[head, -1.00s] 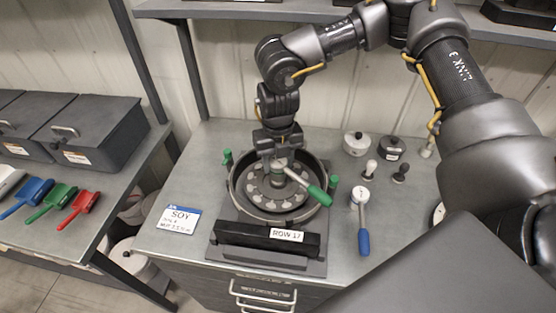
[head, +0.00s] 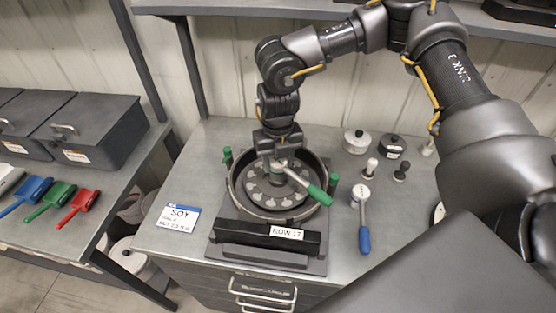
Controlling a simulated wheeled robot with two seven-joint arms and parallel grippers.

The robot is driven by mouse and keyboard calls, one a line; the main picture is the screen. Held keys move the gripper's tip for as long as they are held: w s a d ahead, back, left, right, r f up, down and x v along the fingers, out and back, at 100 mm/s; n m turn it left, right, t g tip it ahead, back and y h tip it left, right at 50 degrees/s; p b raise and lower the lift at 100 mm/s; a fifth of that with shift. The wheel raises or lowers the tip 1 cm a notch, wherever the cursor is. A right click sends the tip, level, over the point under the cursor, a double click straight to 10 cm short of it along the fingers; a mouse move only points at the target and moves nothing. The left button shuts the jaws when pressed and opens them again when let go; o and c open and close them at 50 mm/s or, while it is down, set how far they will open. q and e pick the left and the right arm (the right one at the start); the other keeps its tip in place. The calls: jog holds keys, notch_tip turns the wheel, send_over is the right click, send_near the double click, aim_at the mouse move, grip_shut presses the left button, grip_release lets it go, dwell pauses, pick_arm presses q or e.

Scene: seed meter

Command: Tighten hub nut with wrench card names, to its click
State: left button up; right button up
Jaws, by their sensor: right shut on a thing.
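The seed meter, a round dark housing (head: 236,195) with a disc inside, stands on a base with a ROW 17 label (head: 286,232). My right gripper (head: 279,160) points down over the disc's middle and is shut on the green-handled wrench (head: 318,194). The wrench head is at the hub, and its handle points to the lower right across the rim. The hub nut is hidden under the wrench head and gripper. The blue-handled wrench (head: 363,238) lies on the bench to the right. The SOY card (head: 178,218) lies to the left; its small nut line is too blurred to read surely. My left gripper is out of view.
Green knobs (head: 228,155) stand beside the housing. Pots (head: 391,147) and small black and white knobbed pieces (head: 371,167) stand at the back right. Blue, green and red scoops (head: 78,207) and dark bins lie on the left table.

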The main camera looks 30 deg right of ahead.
jog(key=o, duration=1.5)
jog(key=shift+c, duration=0.2)
jog(key=shift+o, duration=0.4)
jog(key=o, duration=0.4)
jog(key=shift+r, duration=0.1)
jog(key=shift+r+p, duration=2.25)
jog(key=shift+r, duration=0.65)
